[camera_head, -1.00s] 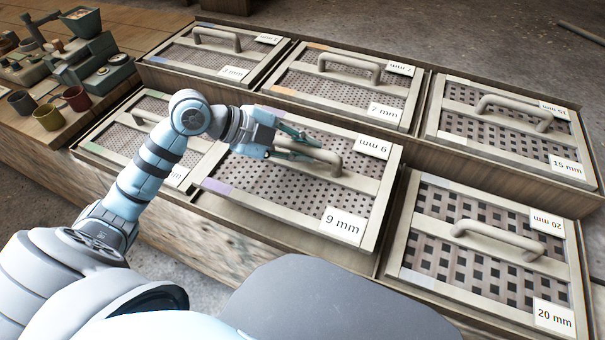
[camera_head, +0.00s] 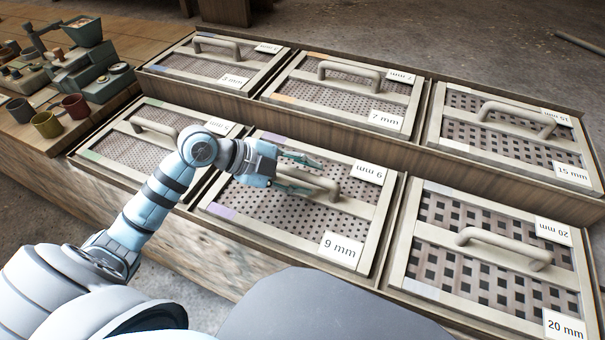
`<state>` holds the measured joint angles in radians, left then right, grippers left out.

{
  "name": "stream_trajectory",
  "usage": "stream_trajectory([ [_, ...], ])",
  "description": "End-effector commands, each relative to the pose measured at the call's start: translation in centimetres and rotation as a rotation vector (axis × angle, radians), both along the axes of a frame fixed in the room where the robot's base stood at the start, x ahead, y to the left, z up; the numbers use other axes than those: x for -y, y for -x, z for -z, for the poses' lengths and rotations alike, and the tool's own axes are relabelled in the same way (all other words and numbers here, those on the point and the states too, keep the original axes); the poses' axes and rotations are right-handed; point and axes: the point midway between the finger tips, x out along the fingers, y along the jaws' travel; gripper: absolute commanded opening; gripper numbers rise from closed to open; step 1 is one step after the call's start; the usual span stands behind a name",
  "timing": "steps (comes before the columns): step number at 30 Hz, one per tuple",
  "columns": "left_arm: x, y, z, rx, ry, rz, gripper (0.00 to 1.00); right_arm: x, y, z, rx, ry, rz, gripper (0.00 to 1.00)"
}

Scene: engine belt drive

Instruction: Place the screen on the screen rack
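The 9 mm screen (camera_head: 290,222), a perforated plate in a pale frame with a purple corner mark, lies in the front middle compartment of the screen rack (camera_head: 290,118). It looks level with its neighbours. Its arched handle (camera_head: 333,190) stands up from the crossbar. My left gripper (camera_head: 298,174) is just left of and above the handle, its two dark green fingers spread apart. They hold nothing that I can see; whether a fingertip touches the handle is unclear. My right gripper is not in view.
Screens fill the other compartments: 3 mm (camera_head: 208,63), 7 mm (camera_head: 340,98), 15 mm (camera_head: 510,143), 20 mm (camera_head: 475,270) and a partly covered one (camera_head: 130,150). Cups (camera_head: 46,124) and a green device (camera_head: 95,72) stand on the bench at the left.

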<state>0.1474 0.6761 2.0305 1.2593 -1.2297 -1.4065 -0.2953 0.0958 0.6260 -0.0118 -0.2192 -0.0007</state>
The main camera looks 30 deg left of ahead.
Motion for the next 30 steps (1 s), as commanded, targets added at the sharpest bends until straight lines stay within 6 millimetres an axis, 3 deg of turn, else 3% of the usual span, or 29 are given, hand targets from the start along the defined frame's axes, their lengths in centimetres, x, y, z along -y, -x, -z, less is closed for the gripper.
stream_trajectory([
  [8,-0.1,0.1,-0.4,0.001,-0.001,0.000,0.37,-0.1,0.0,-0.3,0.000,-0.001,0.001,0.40],
  [18,-4.0,3.2,-3.8,-0.005,-0.012,0.002,0.37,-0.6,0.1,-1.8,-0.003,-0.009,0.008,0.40],
  [23,-6.0,5.0,-6.2,-0.013,-0.010,0.002,0.37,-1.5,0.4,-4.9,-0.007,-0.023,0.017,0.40],
  [24,-6.1,5.3,-6.9,-0.012,0.002,0.003,0.37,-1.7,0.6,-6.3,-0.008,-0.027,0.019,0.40],
  [30,-7.3,6.1,-7.6,-0.003,0.002,0.002,0.37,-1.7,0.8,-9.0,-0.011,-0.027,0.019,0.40],
])
